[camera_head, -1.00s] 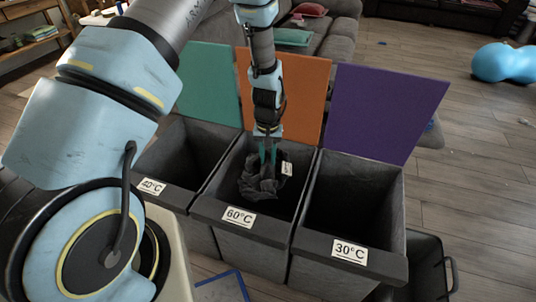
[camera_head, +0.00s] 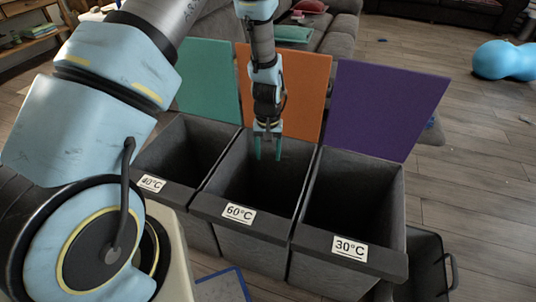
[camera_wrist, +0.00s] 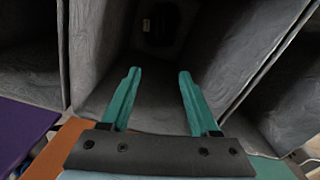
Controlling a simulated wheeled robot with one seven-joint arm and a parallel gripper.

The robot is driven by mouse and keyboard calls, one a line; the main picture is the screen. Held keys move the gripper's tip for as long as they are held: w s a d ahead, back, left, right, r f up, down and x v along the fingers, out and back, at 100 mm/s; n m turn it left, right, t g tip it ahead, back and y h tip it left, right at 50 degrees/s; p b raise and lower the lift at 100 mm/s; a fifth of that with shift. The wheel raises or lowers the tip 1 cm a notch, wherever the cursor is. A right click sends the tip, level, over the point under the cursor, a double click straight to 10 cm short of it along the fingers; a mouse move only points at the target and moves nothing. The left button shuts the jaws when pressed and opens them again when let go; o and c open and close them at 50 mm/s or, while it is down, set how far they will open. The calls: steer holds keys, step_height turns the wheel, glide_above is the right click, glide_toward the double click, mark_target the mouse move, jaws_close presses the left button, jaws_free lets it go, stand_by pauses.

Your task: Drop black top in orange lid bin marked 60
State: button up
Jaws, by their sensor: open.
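The 60°C bin (camera_head: 240,215) is the middle one of three dark grey bins, with its orange lid (camera_head: 305,90) standing open behind it. My gripper (camera_head: 268,157) points down over this bin's opening, its teal fingers apart and empty. The wrist view shows the open fingers (camera_wrist: 158,75) above the bin's grey inner wall. The black top is not clearly visible; a dark shape (camera_wrist: 155,25) shows deep in the bin in the wrist view, too dim to identify.
The 40°C bin (camera_head: 152,183) with a teal lid (camera_head: 208,80) stands left, and the 30°C bin (camera_head: 350,250) with a purple lid (camera_head: 385,110) right. A dark basket (camera_head: 428,260) is at the right. The floor at right is largely clear.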

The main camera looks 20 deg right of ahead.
step_height(320, 180, up, 10)
steer(key=w+a+r+n+p, duration=0.2)
steer(key=w+a+r+p, duration=0.1)
steer(key=a+r, duration=1.1)
steer(key=s+a+r+n+p, duration=0.1)
steer(key=s+a+r, duration=0.2)
steer(key=a, duration=0.5)
steer(key=s+a+r+n+t+p, duration=0.1)
steer(key=s+a+r, duration=0.3)
steer(key=a, duration=0.5)
steer(key=shift+a+r+n+t+p, duration=0.15)
steer(key=shift+r+n+t+p, duration=0.2)
steer(key=shift+p, duration=0.3)
